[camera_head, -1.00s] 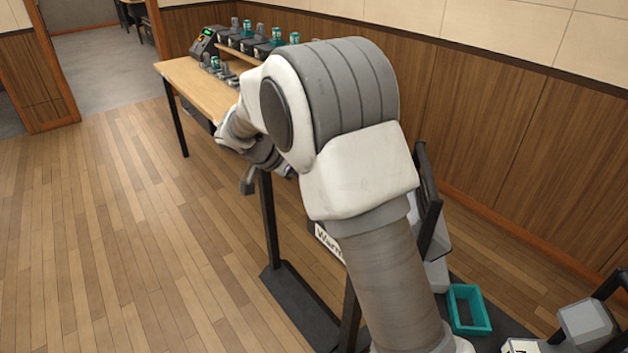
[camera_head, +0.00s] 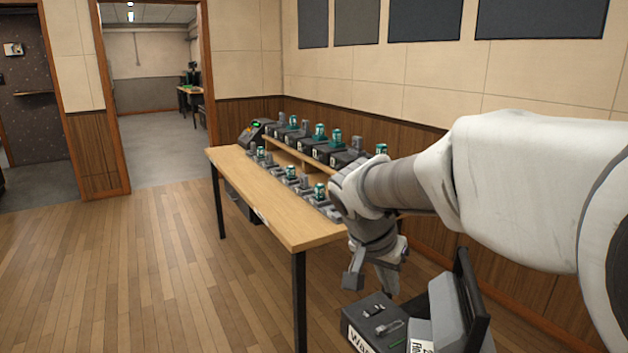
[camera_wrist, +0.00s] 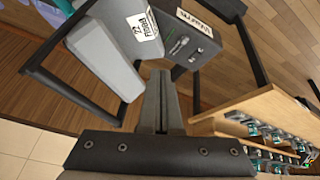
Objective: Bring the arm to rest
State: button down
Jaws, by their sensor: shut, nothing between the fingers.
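My gripper (camera_head: 387,282) hangs pointing down in front of the wooden table (camera_head: 240,187), on its right end side in the head view. In the wrist view my gripper (camera_wrist: 160,88) shows its fingers together, with nothing between them. It is apart from the table and points toward a dark box with a white "Warm" label (camera_wrist: 192,45). My arm reaches in from the right of the head view, bent at the wrist.
Several grey and teal faders (camera_head: 290,172) stand in rows on the table and its raised shelf. Below my gripper is a dark box (camera_head: 375,315) beside a black frame (camera_head: 470,300). The floor at left is clear; a panelled wall runs behind.

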jog(key=s+r+n+t+y, duration=0.15)
jog(key=s+n+y, duration=0.4)
jog(key=s, duration=1.35)
notch_tip(320, 180, up, 14)
jog(key=n+h+p, duration=0.1)
jog(key=n+p, duration=0.1)
jog(key=p, duration=1.2)
jog(key=shift+s+d+t, duration=0.15)
jog(key=shift+d+t, duration=0.2)
jog(key=shift+d+h, duration=0.2)
jog(key=shift+h, duration=0.05)
